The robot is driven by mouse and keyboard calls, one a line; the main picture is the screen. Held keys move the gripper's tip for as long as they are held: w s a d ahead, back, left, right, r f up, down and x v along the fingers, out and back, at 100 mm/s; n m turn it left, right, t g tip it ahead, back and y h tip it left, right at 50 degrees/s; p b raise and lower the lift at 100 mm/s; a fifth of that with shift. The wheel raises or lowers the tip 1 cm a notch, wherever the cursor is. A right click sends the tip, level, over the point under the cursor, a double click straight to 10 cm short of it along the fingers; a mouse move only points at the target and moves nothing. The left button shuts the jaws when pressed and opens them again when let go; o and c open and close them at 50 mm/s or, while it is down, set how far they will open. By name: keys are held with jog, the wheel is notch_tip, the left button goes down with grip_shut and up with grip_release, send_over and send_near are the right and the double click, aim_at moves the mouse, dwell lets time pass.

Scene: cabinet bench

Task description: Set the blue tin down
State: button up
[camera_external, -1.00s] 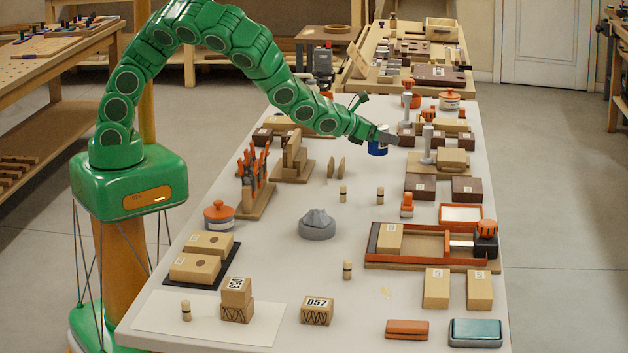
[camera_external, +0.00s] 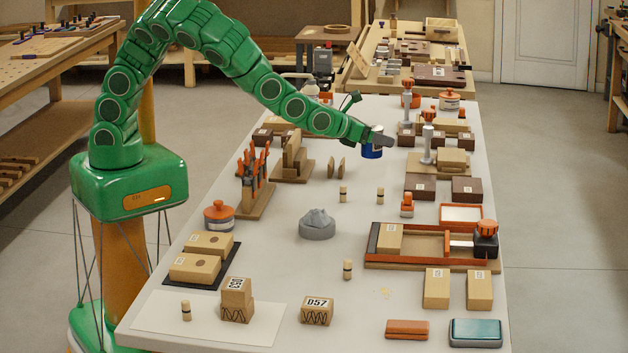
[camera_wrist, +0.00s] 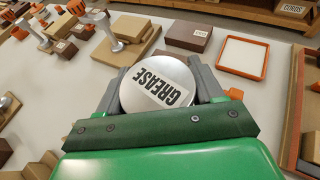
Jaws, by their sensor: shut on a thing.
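The blue tin (camera_external: 372,150) is in my gripper (camera_external: 376,142), over the far middle part of the table (camera_external: 300,262). In the wrist view my gripper (camera_wrist: 160,98) is shut on the tin, with one finger on each side. The tin's round silver lid (camera_wrist: 152,80) faces the camera and carries a label reading GREASE. The tin looks upright or nearly so. I cannot tell whether its bottom touches the table.
Dark brown boxes (camera_external: 420,186) and a grey post with an orange knob (camera_external: 428,140) stand to the right of the tin. Small wooden pegs (camera_external: 380,195) stand nearer. A grey lump on a round base (camera_external: 317,224) is mid-table. Bare table lies around the pegs.

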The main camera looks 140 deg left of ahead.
jog(key=w+d+n+g, duration=0.1)
jog(key=w+d, duration=0.1)
jog(key=d, duration=0.7)
jog(key=w+d, duration=0.2)
jog(key=d, duration=0.7)
jog(key=s+d+f+n+g, duration=0.1)
jog(key=s+d+f, duration=0.15)
jog(key=d, duration=0.55)
jog(key=s+d+f+n+g, duration=0.1)
jog(key=s+d, duration=0.2)
jog(key=d, duration=0.5)
jog(key=shift+s+a+f, duration=0.1)
jog(key=shift+a+f, duration=0.05)
jog(key=shift+f, duration=2.15)
jog(key=shift+s+a+f, duration=0.1)
jog(key=shift+a+f, duration=0.05)
jog(key=shift+f, duration=2.1)
jog(key=shift+f, duration=0.1)
jog(key=o, duration=1.2)
jog(key=shift+w, duration=0.1)
